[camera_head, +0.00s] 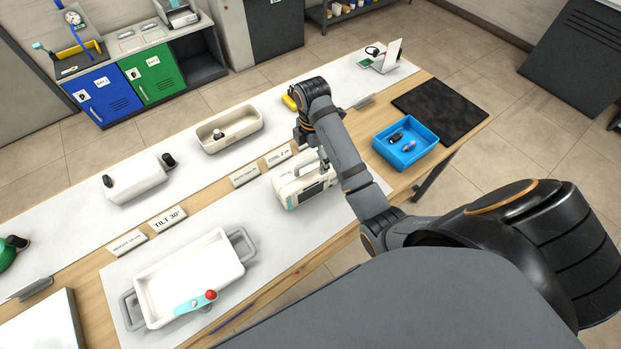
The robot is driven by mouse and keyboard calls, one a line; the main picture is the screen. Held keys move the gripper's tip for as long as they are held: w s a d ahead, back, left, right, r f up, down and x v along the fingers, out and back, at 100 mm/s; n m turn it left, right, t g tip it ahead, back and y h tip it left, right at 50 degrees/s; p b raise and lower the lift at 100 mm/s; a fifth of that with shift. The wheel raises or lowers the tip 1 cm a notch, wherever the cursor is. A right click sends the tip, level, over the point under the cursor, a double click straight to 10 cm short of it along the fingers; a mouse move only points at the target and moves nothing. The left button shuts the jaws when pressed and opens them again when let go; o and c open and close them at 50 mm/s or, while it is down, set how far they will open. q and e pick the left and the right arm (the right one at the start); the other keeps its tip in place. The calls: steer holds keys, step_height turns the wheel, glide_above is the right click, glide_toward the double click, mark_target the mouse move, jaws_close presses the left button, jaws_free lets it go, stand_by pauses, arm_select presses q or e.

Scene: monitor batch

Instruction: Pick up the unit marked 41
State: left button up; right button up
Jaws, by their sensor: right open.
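A cream box-shaped unit (290,194) with a dark front panel and a top handle stands on the white mat at the middle of the table. I cannot read a 41 on it. My right gripper (323,164) points down at the unit's right part, by its handle; it is small and partly hidden by my forearm. It is open, and I cannot tell whether it touches the handle. My left gripper is not in view.
A cream dish (214,140), a white box (134,186) and a blue bin (430,149) stand around. Small signs (167,220) stand behind the unit. A black mat (440,106) lies clear.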

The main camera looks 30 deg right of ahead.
mark_target(312, 166)
steer(key=shift+s+f+b, duration=0.15)
steer(key=shift+f+b, duration=0.35)
steer(key=shift+b, duration=0.05)
steer(key=shift+s+f+b, duration=0.15)
steer(key=shift+f+b, duration=0.35)
step_height(312, 166, down, 3)
steer(key=shift+r+b, duration=0.1)
steer(key=shift+b, duration=1.1)
steer(key=shift+w+f, duration=0.1)
steer(key=shift+f, duration=0.1)
steer(key=shift+r, duration=0.15)
steer(key=shift+c, duration=1.1)
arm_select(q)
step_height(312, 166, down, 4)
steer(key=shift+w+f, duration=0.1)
arm_select(e)
steer(key=shift+r, duration=0.1)
steer(key=c, duration=1.4)
